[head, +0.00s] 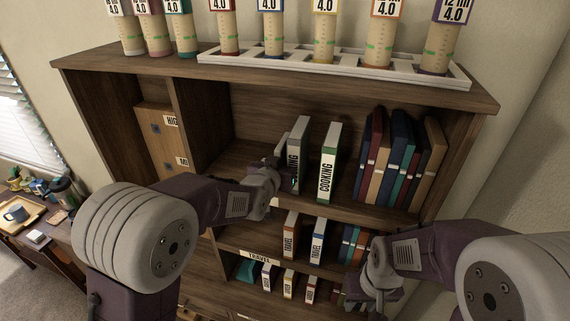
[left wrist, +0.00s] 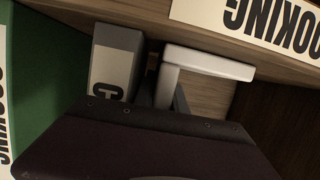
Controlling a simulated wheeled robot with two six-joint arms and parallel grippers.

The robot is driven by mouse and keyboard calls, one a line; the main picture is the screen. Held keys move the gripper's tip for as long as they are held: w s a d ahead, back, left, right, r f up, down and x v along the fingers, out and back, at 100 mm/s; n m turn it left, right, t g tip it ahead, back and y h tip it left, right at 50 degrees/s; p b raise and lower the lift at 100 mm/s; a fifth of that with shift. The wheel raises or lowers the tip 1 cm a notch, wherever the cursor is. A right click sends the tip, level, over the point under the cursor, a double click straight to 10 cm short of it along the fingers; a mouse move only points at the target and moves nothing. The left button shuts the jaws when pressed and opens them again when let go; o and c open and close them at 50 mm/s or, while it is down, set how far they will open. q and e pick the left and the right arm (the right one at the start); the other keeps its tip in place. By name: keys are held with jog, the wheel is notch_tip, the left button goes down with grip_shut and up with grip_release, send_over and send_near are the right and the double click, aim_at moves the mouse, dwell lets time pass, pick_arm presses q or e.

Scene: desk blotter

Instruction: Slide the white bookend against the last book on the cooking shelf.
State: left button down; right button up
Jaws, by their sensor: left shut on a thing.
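The white bookend (left wrist: 208,62) shows in the left wrist view as a pale L-shaped piece. In the head view it is mostly hidden behind my left gripper (head: 280,176). My left gripper is shut on the bookend, left of the grey cooking book (head: 297,155). In the left wrist view a narrow dark gap shows between the bookend and the grey book (left wrist: 116,62). A green cooking book (head: 329,162) stands upright to the right of the grey one. My right gripper (head: 373,297) is low, before the lower shelves; its finger opening is unclear.
Several coloured books (head: 400,158) fill the right of the cooking shelf. The travel books (head: 290,235) stand on the shelf below. A white rack (head: 335,69) with tubes stands on top of the bookcase. The cooking shelf's label (left wrist: 272,22) shows upside down in the wrist view.

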pick_arm(q)
jog(key=shift+w+a, duration=0.1)
jog(key=c, duration=1.3)
grip_release()
jog(key=shift+s+b, duration=0.4)
jog(key=shift+s, duration=0.05)
jog(key=b+v, duration=0.3)
jog(key=v, duration=0.4)
jog(key=shift+s+a+r, duration=0.1)
jog(key=shift+s+r, duration=0.15)
jog(key=shift+s, duration=0.1)
jog(key=shift+s+a+r, duration=0.1)
jog(key=shift+s+a, duration=0.05)
jog(key=shift+s, duration=0.15)
